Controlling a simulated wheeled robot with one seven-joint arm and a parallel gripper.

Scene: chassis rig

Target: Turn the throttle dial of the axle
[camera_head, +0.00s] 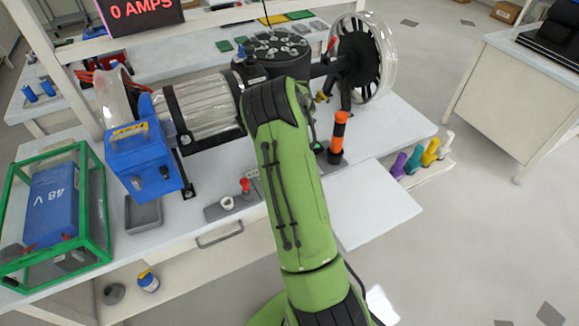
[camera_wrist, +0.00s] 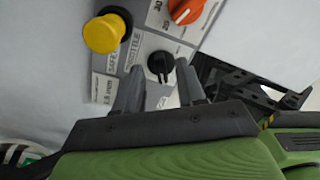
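The throttle dial (camera_wrist: 161,66) is a small black knob with a pale pointer mark, on a grey panel (camera_wrist: 140,52) lettered THROTTLE, in the wrist view. My gripper (camera_wrist: 158,70) is open, one grey fingertip on each side of the dial; I cannot tell whether either touches it. In the head view my green arm reaches toward the axle rig (camera_head: 205,106) on the bench, and it hides the gripper and dial. The rig's spoked wheel (camera_head: 362,60) stands at its right end.
A yellow knob (camera_wrist: 103,33) and an orange dial (camera_wrist: 186,9) sit close to the throttle dial. On the bench are a blue box (camera_head: 142,160), a green-framed case (camera_head: 108,215) and an orange-and-black cylinder (camera_head: 339,131).

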